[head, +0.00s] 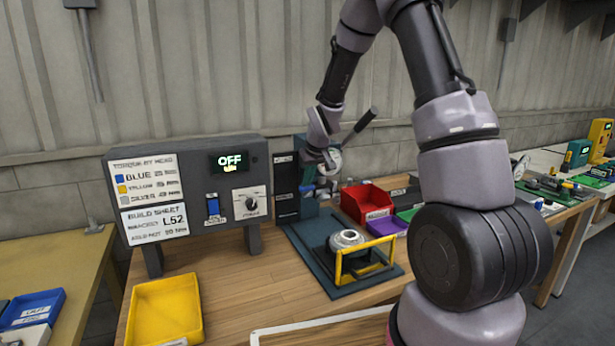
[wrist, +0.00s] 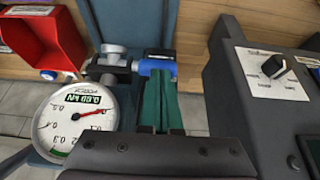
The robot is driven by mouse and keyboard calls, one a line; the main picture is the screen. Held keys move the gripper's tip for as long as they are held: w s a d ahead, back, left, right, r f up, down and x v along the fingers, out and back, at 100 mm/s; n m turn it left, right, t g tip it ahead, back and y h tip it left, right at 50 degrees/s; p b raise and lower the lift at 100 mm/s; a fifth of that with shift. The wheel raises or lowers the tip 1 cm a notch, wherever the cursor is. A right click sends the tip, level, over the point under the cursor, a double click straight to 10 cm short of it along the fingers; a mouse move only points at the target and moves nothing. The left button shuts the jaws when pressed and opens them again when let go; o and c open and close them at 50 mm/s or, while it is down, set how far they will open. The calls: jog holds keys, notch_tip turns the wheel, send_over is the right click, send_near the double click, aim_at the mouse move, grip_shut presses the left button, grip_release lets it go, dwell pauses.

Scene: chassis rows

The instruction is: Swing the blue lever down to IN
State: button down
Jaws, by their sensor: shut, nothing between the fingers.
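A blue part (wrist: 157,66), which looks like the lever, shows in the wrist view on a black and grey mount beside the round gauge. Its IN mark cannot be read in either view. My gripper (wrist: 159,82) is shut and empty, its green fingers together and their tips right at the blue part. I cannot tell whether they touch it. In the head view my gripper (head: 309,176) is small, in front of the teal press column at the back of the bench, and the blue part is hard to make out there.
The dial gauge (wrist: 75,120) stands left of my fingers. A grey control box (head: 185,155) reads OFF and has a blue switch (head: 212,207). A dark rod (head: 360,127) slants up near my wrist. A red bin (head: 366,203) and yellow guard (head: 365,262) stand nearby.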

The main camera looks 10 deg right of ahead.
jog(key=s+f+t, duration=0.1)
jog(key=s+f, duration=0.3)
jog(key=f, duration=0.3)
jog(key=shift+d+f, duration=0.2)
jog(key=shift+d, duration=0.15)
dwell(0.4)
dwell(0.3)
